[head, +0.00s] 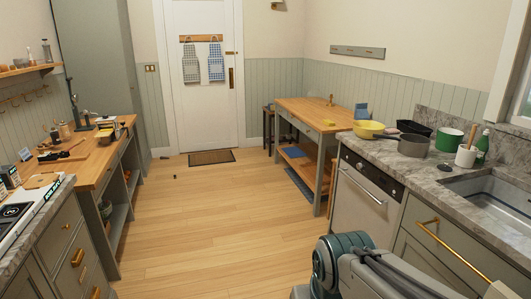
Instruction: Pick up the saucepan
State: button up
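A grey saucepan (412,146) stands upright on the grey stone counter (437,166) at the right, near the counter's front edge. A dark handle seems to extend from it to the left, toward a yellow bowl or pan. Parts of my own arm show at the bottom right, well in front of and below the counter top. My gripper is outside the view, so its state and anything in it are hidden.
Close around the saucepan are the yellow bowl (368,130), a black tray-like pan (414,128), a green pot (445,138) and a white utensil crock (465,156). A green bottle (482,147) stands by the sink (500,199). The wooden floor (215,235) is mostly clear.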

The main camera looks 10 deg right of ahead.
aim_at(414, 145)
jog(key=z, duration=0.45)
jog(key=i, duration=1.65)
jog(key=z, duration=0.75)
jog(key=i, duration=1.2)
jog(key=z, duration=0.3)
